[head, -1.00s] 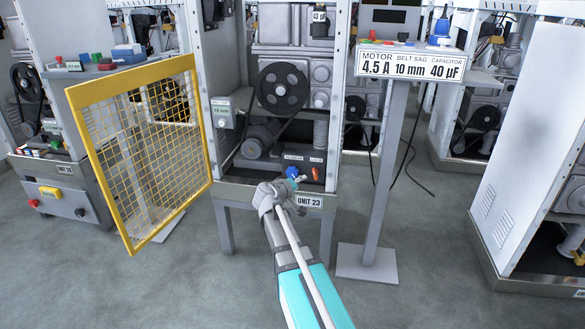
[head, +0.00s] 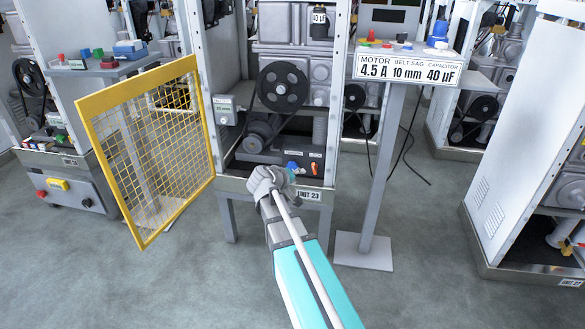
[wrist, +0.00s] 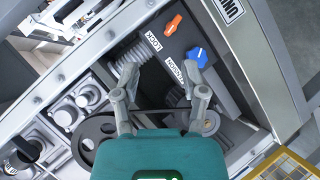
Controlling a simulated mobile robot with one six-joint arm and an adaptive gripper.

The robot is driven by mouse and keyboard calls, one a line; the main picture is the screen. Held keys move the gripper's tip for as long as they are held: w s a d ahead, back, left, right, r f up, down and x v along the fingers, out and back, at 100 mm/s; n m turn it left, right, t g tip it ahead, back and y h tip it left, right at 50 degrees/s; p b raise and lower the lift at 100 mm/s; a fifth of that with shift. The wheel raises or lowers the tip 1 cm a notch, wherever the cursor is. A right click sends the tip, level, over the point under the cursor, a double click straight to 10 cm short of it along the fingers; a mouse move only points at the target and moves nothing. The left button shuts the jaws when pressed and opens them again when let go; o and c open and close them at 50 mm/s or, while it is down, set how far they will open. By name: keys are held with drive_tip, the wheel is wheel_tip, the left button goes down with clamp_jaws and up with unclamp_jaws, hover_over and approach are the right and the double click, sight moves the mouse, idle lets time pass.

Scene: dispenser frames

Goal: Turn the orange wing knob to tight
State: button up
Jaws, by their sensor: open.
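The orange wing knob (head: 314,167) is on the dark panel low inside the unit 23 frame, by the LOCK label. In the wrist view the orange wing knob (wrist: 173,24) lies beyond the fingertips, turned slantwise. A blue knob (wrist: 197,57) by the TENSION label is nearer the right finger; the blue knob (head: 292,165) also shows in the head view. My gripper (wrist: 162,73) is open and empty, apart from both knobs. In the head view my gripper (head: 288,178) is in front of the frame's lower edge, mostly hidden behind my wrist.
A yellow mesh guard (head: 150,150) stands open at the left. A signpost (head: 380,160) reading 4.5 A, 10 mm and 40 µF stands to the right. Pulleys and a belt (head: 281,87) are above the knobs. The frame's lower rim (head: 235,186) runs along the front.

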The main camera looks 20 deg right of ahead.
drive_tip(key=s+a+r+g+y+p, duration=0.1)
drive_tip(key=s+a+r+g+p, duration=0.1)
drive_tip(key=s+r+p, duration=0.3)
drive_tip(key=shift+a+r+n+y+p, duration=0.35)
drive_tip(key=shift+a+p, duration=0.5)
drive_tip(key=shift+p, duration=0.9)
drive_tip(key=shift+w+f, duration=0.1)
drive_tip(key=shift+w, duration=0.05)
